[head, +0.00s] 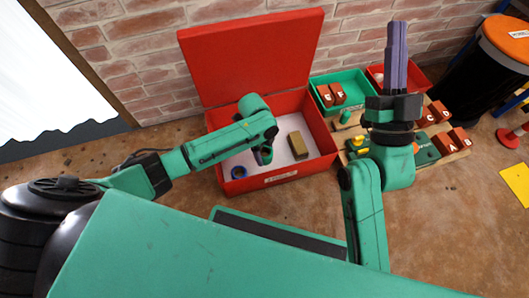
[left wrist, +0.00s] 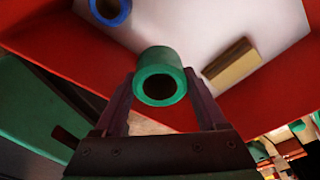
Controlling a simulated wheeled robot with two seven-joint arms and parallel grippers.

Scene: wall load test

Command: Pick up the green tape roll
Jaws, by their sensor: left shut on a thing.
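The green tape roll (left wrist: 160,75) is a short hollow cylinder, seen end-on in the left wrist view between the two fingers of my left gripper (left wrist: 160,92). The fingers are shut on it from both sides. In the head view my left gripper (head: 262,155) points down over the open red box (head: 226,186); the roll is largely hidden there by the arm and fingers. My right gripper (head: 396,55) is raised on the right with its purple fingers pointing up. They overlap in this view, so I cannot tell whether they are apart, and no held thing shows.
The box's pale floor holds a blue roll (head: 238,172) and a tan block (head: 297,145). Its red lid (head: 255,55) stands open against the brick wall. Right of it are a green bin (head: 352,79), a red bin (head: 421,78) and several labelled blocks. A black barrel (head: 484,75) stands far right.

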